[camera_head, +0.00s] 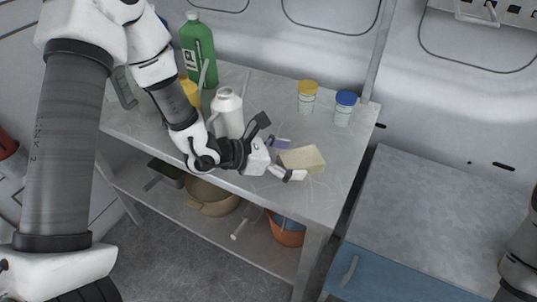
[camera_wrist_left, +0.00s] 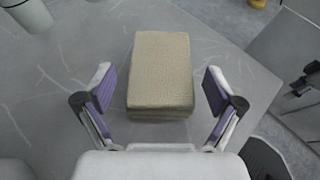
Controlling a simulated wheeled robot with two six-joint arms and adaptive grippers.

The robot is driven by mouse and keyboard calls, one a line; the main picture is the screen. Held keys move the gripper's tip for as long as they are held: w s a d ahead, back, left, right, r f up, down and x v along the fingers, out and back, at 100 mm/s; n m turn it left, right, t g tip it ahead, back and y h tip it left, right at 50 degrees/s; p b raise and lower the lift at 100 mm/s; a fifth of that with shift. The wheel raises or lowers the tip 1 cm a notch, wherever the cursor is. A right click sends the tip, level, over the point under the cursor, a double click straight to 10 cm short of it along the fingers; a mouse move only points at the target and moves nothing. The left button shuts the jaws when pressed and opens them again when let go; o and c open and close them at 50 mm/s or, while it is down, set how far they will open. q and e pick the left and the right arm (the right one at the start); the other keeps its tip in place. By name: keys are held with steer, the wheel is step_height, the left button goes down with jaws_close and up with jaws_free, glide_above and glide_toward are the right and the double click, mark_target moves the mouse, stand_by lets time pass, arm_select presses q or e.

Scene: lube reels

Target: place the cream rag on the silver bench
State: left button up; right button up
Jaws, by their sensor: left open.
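The cream rag (camera_head: 303,160), a folded block-like cloth, lies on the grey metal top of a table with a lower shelf (camera_head: 338,178), near its front right. In the left wrist view the rag (camera_wrist_left: 160,72) lies straight ahead between the fingers. My left gripper (camera_head: 279,150) is open just beside the rag, its fingers (camera_wrist_left: 158,90) apart on either side with gaps and not touching it. A blue-fronted cabinet with a grey metal top (camera_head: 440,205) stands to the right; I cannot tell which surface is the silver bench. My right gripper is not in view.
A green bottle (camera_head: 198,48), a white bottle (camera_head: 228,112), a yellow-lidded jar (camera_head: 307,98) and a blue-lidded jar (camera_head: 344,108) stand on the table. A tan pot (camera_head: 212,198) and an orange bucket (camera_head: 286,236) are on its lower shelf. The cabinet top is clear.

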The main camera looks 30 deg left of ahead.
arm_select(q)
steer(key=p+v, duration=0.1)
steer(key=v, duration=0.8)
steer(key=shift+w+a+r, duration=0.1)
steer(key=shift+r, duration=0.1)
steer(key=shift+s+a+r+p, duration=0.1)
steer(key=shift+s+a+p, duration=0.35)
steer(key=shift+s, duration=0.2)
